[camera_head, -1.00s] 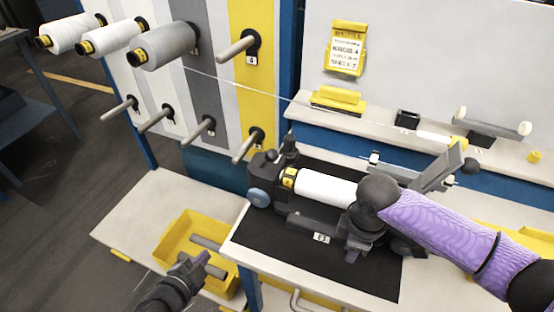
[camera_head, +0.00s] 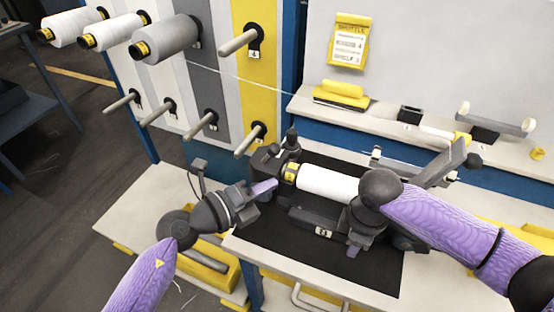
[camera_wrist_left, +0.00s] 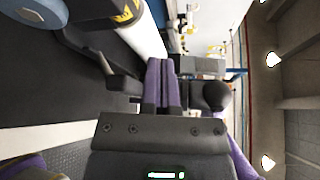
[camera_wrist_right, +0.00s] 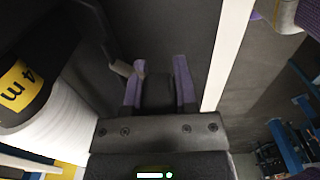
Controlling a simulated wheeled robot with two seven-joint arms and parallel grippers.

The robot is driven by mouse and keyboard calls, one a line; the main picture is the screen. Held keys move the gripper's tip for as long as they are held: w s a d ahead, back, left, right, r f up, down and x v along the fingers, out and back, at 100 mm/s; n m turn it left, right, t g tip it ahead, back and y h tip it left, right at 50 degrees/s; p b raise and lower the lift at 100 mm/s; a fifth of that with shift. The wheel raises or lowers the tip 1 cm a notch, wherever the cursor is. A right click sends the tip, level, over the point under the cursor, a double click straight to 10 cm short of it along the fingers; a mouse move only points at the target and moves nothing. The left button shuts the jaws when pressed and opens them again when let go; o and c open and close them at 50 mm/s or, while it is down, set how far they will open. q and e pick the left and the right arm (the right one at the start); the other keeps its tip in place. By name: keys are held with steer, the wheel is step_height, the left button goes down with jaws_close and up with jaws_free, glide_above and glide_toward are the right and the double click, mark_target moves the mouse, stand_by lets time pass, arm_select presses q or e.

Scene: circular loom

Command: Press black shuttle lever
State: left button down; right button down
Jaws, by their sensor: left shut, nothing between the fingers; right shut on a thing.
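The black shuttle (camera_head: 320,222) lies on a black mat (camera_head: 275,236) and carries a white bobbin (camera_head: 328,185) with a yellow end; the bobbin also shows in the left wrist view (camera_wrist_left: 146,40). My left gripper (camera_head: 266,188) is shut and empty at the shuttle's left end, beside the bobbin's yellow end. Its closed purple fingers (camera_wrist_left: 162,70) point toward the shuttle. My right gripper (camera_head: 356,246) is at the shuttle's right end. Its purple fingers (camera_wrist_right: 160,88) are shut on a dark part of the shuttle (camera_wrist_right: 158,92). I cannot tell clearly which dark piece is the lever.
A yellow bin (camera_head: 205,255) stands on the lower shelf at left, partly behind my left arm. Thread spools (camera_head: 165,42) and bare pegs (camera_head: 240,42) are on the striped panel. A ledge behind holds a yellow block (camera_head: 342,94) and small black holders (camera_head: 409,114).

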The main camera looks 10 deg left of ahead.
mark_target(277, 174)
arm_select(q)
steer(key=w, duration=0.3)
steer(key=w+d, duration=0.1)
steer(key=w, duration=0.2)
steer(key=shift+w+d, duration=0.2)
steer(key=shift+w, duration=0.05)
